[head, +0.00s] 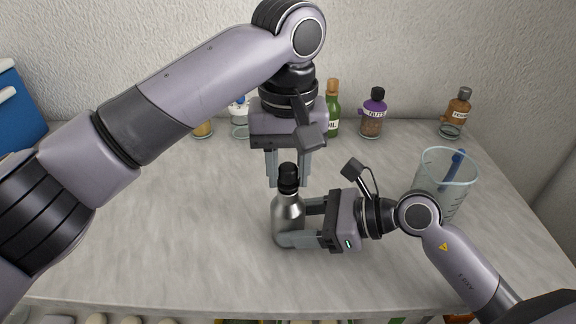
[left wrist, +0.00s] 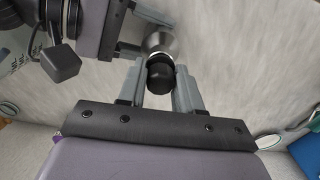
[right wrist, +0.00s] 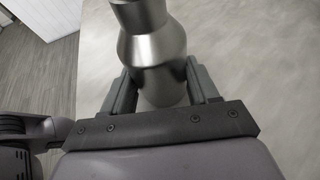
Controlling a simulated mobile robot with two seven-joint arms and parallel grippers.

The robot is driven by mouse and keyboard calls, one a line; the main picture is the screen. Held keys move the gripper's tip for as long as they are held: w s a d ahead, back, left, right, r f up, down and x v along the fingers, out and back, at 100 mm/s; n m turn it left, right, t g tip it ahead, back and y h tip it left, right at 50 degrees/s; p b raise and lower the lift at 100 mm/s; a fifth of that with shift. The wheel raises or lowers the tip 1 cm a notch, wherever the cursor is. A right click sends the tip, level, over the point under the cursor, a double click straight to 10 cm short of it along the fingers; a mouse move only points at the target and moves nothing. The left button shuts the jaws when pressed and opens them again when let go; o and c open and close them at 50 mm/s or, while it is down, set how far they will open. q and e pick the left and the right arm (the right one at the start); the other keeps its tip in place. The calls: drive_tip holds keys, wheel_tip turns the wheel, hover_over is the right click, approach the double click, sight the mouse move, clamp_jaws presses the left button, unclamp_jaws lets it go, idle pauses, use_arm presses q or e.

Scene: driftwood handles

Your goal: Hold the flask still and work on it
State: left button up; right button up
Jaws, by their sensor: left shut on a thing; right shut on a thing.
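A silver metal flask (head: 288,220) with a black cap (head: 288,176) stands upright on the grey counter. My right gripper (head: 296,224) comes from the right and is shut on the flask's body. The right wrist view shows the flask (right wrist: 150,60) between its fingers, with the cap out of that picture. My left gripper (head: 288,182) points down from above and is shut on the black cap. The left wrist view shows the cap (left wrist: 160,76) between its fingertips. Whether the cap is loose from the neck I cannot tell.
A clear measuring beaker (head: 440,185) with a blue utensil stands right, behind my right arm. A blue box (head: 18,105) is far left. The counter's left-middle is clear.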

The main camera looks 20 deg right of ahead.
use_arm(q)
drive_tip(key=shift+f, duration=0.2)
drive_tip(key=shift+f, duration=0.15)
drive_tip(key=o, duration=1.1)
drive_tip(key=shift+c, duration=0.2)
drive_tip(key=shift+r, duration=3.7)
